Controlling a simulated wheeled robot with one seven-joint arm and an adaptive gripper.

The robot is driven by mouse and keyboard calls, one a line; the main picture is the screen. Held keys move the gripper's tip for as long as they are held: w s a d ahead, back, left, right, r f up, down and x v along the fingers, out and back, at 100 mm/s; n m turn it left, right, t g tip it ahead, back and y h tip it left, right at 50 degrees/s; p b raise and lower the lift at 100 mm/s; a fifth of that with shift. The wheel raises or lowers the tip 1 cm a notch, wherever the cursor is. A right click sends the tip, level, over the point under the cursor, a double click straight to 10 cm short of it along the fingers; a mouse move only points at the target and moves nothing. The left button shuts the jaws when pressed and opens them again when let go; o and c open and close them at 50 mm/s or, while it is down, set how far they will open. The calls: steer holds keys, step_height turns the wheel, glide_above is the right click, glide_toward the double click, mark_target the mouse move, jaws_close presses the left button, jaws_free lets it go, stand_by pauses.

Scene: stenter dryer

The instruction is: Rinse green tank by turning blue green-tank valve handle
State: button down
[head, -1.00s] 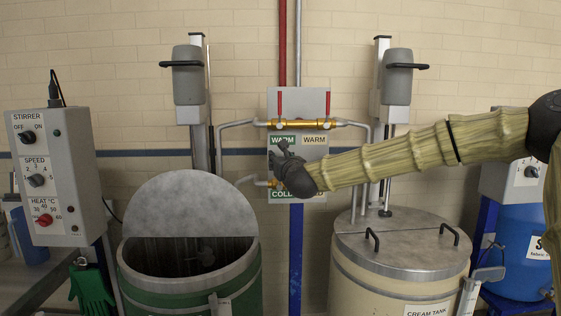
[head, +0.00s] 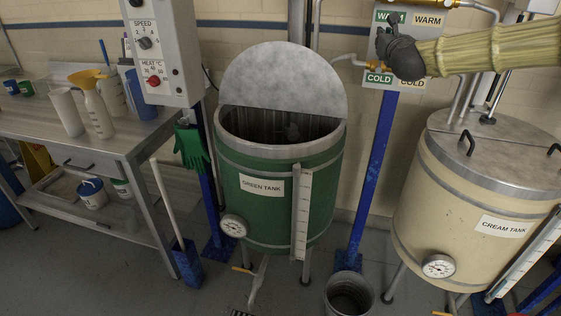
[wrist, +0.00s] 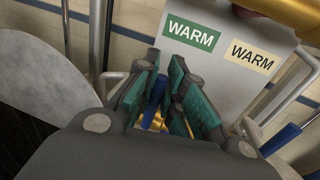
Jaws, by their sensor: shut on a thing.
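The green tank (head: 325,170) stands left of centre in the head view, its half lid raised and its top open. Above it to the right, a sign panel (head: 427,62) carries WARM and COLD labels. My gripper (head: 383,40) is at the green-label side of this panel, beside a brass valve. In the wrist view a blue valve handle (wrist: 155,95) stands between the teal finger pads of my gripper (wrist: 163,92), which is shut on it. A second blue handle (wrist: 280,138) lies free to the right. My gripper hides the held valve in the head view.
The cream tank (head: 440,190) stands at right with its lid down. A metal bucket (head: 349,296) is on the floor between the tanks. A control box (head: 160,60) and a bench (head: 100,135) with bottles are at left. A pipe outlet (head: 345,60) reaches toward the green tank.

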steer(key=a+n+p, duration=0.2)
steer(key=w+a+n+p, duration=0.1)
steer(key=n, duration=0.1)
steer(key=shift+a+f+g, duration=0.15)
steer(key=shift+f+g, duration=0.25)
steer(key=a+f+n+p, duration=0.1)
steer(key=a+f+n+g+p, duration=0.1)
steer(key=n+p, duration=0.1)
steer(key=shift+w+a+n+h, duration=0.3)
steer(key=shift+w+a, duration=0.1)
steer(key=shift+r, duration=0.1)
